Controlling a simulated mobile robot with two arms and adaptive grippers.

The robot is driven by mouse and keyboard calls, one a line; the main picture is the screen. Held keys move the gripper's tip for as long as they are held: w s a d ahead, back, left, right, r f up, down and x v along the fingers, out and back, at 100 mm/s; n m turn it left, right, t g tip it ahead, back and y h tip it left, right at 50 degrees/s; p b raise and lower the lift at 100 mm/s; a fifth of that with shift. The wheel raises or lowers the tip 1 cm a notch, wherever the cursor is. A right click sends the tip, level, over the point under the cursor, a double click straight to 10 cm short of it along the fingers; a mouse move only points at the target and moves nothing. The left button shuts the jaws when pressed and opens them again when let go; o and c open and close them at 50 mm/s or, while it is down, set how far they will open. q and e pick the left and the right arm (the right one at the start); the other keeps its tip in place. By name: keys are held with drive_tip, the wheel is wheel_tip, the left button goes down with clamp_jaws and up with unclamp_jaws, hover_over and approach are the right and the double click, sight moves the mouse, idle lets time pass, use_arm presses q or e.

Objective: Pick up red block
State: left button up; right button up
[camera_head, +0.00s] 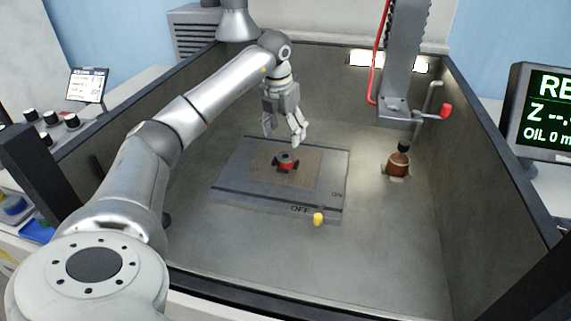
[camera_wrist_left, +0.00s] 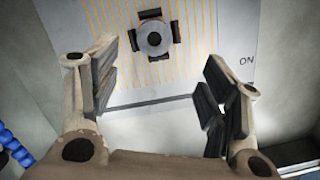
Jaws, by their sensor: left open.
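A small red block (camera_head: 286,164) with a grey round top and dark pieces around it sits on the grey plate (camera_head: 235,183) in the tank. In the left wrist view its round grey top (camera_wrist_left: 154,38) shows with dark pieces on its sides. The red sides are hidden there. My left gripper (camera_head: 285,142) hangs above the plate, pointing down, open and empty. In the left wrist view my left gripper (camera_wrist_left: 160,95) has its fingers wide apart, with the block beyond the fingertips. The gripper and block are apart. My right gripper is not in view.
A yellow-tipped lever (camera_head: 318,218) stands at the plate's front edge by the OFF mark. A grey column (camera_head: 402,60) with a red-knobbed handle (camera_head: 445,111) hangs at right. A brown round part (camera_head: 397,165) is near the right wall. Tank walls enclose the area.

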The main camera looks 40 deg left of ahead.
use_arm(q)
hover_over(285, 156)
drive_tip(key=f, duration=0.2)
drive_tip(key=s+d+f, duration=0.1)
drive_tip(key=f, duration=0.1)
drive_tip(key=shift+f, duration=0.1)
drive_tip(key=f, duration=0.1)
drive_tip(key=f+p, duration=0.1)
drive_tip(key=f, duration=0.2)
drive_tip(key=shift+w+a+f, duration=0.1)
drive_tip(key=shift+w+a, duration=0.25)
drive_tip(key=shift+a, duration=0.05)
drive_tip(key=shift+w+f+p, duration=0.1)
drive_tip(key=shift+f+p, duration=0.2)
drive_tip(key=shift+f, duration=0.1)
drive_tip(key=shift+r, duration=0.1)
drive_tip(key=c, duration=1.5)
